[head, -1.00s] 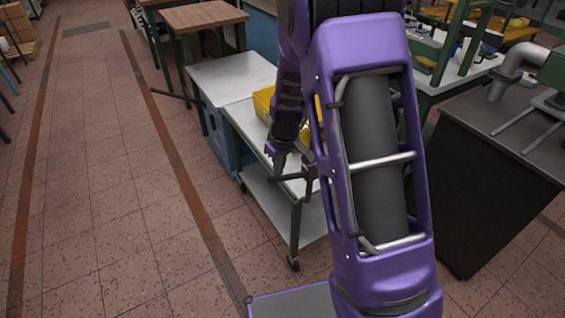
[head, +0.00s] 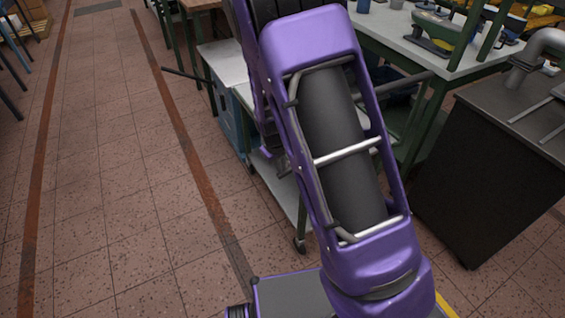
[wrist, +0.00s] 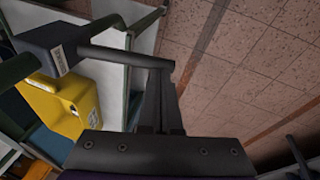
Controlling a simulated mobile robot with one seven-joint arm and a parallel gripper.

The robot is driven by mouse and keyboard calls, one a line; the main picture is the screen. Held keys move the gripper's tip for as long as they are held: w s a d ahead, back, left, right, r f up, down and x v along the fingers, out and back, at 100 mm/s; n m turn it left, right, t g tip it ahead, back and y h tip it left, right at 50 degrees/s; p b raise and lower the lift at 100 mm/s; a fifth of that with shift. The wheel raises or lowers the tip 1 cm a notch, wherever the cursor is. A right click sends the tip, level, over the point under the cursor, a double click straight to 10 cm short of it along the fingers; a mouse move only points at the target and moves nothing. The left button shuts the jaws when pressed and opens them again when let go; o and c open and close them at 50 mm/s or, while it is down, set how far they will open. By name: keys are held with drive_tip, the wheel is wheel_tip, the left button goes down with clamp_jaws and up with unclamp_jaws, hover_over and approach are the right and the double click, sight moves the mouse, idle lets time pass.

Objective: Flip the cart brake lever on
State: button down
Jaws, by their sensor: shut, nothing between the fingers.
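In the wrist view, a dark lever bar (wrist: 115,55) runs from a dark block (wrist: 48,48) with a pale label toward my fingertips. My gripper (wrist: 162,85) is shut and empty, its fingers at the bar's free end; whether they touch it I cannot tell. The cart (head: 278,192) has a pale shelf and green legs in the head view; its pale surface also shows in the wrist view (wrist: 108,95). In the head view my purple arm hides the lever and most of the gripper.
A yellow bin (wrist: 65,105) sits beside the block in the wrist view. A dark cabinet (head: 480,180) stands at right in the head view. A dark bar (head: 187,76) juts over the aisle farther back. The tiled floor (head: 110,200) at left is clear.

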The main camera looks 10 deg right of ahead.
drive_tip(key=shift+s+f, duration=0.1)
drive_tip(key=shift+f, duration=0.3)
idle(0.3)
drive_tip(key=r+p, duration=0.2)
drive_tip(key=r, duration=0.1)
drive_tip(key=a+r, duration=0.1)
drive_tip(key=shift+w+r+p, duration=0.25)
drive_tip(key=shift+w+p, duration=0.1)
drive_tip(key=shift+p, duration=0.05)
drive_tip(key=s+a+r, duration=0.3)
drive_tip(key=a+r, duration=0.1)
drive_tip(key=r, duration=0.3)
drive_tip(key=shift+s+a+r+p, duration=0.3)
drive_tip(key=shift+s+r, duration=0.1)
